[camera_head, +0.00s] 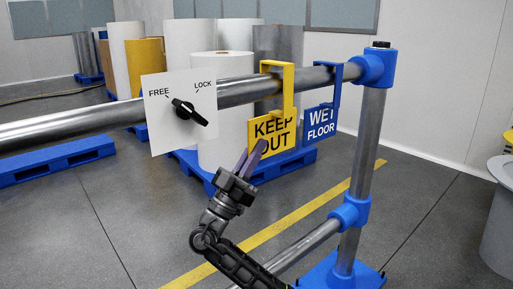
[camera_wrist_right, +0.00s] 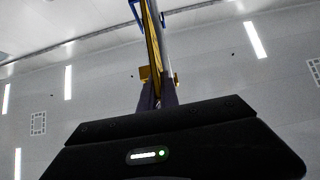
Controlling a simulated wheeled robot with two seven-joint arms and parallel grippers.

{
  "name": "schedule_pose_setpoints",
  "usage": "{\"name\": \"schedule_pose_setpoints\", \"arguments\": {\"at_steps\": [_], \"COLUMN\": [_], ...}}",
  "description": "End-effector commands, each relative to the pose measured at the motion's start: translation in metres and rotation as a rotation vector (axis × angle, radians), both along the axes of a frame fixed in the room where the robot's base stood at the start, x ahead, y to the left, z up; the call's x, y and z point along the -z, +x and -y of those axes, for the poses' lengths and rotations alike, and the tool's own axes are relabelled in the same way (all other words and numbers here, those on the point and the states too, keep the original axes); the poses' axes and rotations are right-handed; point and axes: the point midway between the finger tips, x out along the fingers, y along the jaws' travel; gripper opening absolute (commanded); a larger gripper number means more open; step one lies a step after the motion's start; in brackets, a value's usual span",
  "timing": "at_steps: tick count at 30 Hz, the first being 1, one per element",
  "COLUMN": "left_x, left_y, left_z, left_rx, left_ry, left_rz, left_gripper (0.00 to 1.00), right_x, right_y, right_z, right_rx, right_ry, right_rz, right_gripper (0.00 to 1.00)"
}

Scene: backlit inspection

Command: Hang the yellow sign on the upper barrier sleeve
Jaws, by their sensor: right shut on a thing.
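The yellow KEEP OUT sign (camera_head: 271,134) is at the upper barrier sleeve (camera_head: 235,92), a horizontal steel tube. Its yellow hook (camera_head: 290,85) shows at the tube, with its upright in front and its top just above; whether it rests on the tube I cannot tell. My right gripper (camera_head: 256,152) is shut on the sign's lower left part, from below. In the right wrist view the sign (camera_wrist_right: 153,50) shows nearly edge-on above the gripper fingers (camera_wrist_right: 157,92). My left gripper is not in view.
A blue WET FLOOR sign (camera_head: 320,122) hangs close to the right. A blue-jointed post (camera_head: 368,140) bounds the right. Rolls on blue pallets stand behind.

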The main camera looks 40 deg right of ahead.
Motion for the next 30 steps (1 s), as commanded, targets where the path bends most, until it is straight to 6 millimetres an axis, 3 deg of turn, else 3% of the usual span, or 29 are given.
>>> {"name": "schedule_pose_setpoints", "arguments": {"at_steps": [15,16,24,30], "left_x": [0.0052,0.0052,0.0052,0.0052], "left_y": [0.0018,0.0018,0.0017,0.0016], "left_z": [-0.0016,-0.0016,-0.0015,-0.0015], "left_rx": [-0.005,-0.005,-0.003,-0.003], "left_ry": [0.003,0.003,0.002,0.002], "left_rz": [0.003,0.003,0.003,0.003], "left_gripper": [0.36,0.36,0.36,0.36], "right_x": [0.0077,0.0077,0.0078,0.0078], "right_y": [-0.0001,-0.0001,-0.0001,0.0000], "right_z": [0.0000,0.0000,0.0001,0.0001], "right_rx": [0.000,0.000,0.000,0.000], "right_ry": [0.000,0.000,0.000,0.000], "right_rz": [0.000,0.000,0.000,0.000], "right_gripper": [0.00,0.07,0.29,0.31]}}
